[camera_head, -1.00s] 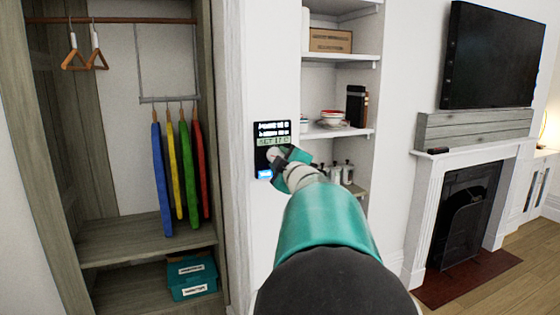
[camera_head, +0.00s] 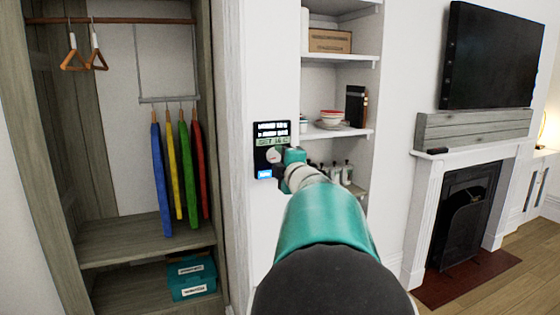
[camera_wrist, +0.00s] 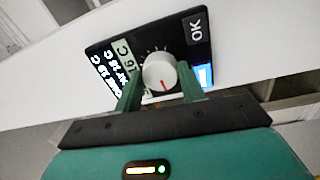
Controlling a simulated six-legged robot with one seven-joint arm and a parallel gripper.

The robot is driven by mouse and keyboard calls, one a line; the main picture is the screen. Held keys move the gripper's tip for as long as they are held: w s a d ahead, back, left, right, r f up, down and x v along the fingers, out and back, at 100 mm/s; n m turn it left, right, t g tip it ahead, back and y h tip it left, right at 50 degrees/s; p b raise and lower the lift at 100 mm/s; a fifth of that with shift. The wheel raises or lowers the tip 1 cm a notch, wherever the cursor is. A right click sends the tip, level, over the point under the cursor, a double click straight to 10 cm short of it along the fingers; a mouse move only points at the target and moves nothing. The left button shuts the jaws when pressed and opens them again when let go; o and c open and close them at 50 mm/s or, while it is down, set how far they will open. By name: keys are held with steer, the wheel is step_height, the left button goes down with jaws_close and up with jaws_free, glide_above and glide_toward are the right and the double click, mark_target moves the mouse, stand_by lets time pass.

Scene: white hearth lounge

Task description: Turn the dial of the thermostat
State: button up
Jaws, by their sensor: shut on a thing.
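The thermostat (camera_head: 271,140) is a black panel on the white wall post between the wardrobe and the shelves. It has lines of white text, a pale green strip and a blue patch. In the wrist view the thermostat (camera_wrist: 119,52) appears tilted, with "16 C" on the strip and an "OK" button (camera_wrist: 196,28). Its round, pale dial (camera_wrist: 160,70) has a red mark pointing toward the bottom of that view. My gripper (camera_wrist: 159,86) has its two green fingers on either side of the dial, shut on it. In the head view my gripper (camera_head: 283,160) covers part of the panel's right side.
An open wardrobe (camera_head: 140,241) with hanging coloured garments stands to the left. Shelves (camera_head: 335,134) with a bowl, books and jars lie just right of my gripper. A fireplace (camera_head: 425,200) and a black television (camera_head: 490,57) are farther right.

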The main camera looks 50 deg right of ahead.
steer(key=o, duration=1)
steer(key=shift+w+d, duration=0.1)
steer(key=shift+c, duration=0.2)
steer(key=v, duration=1.4)
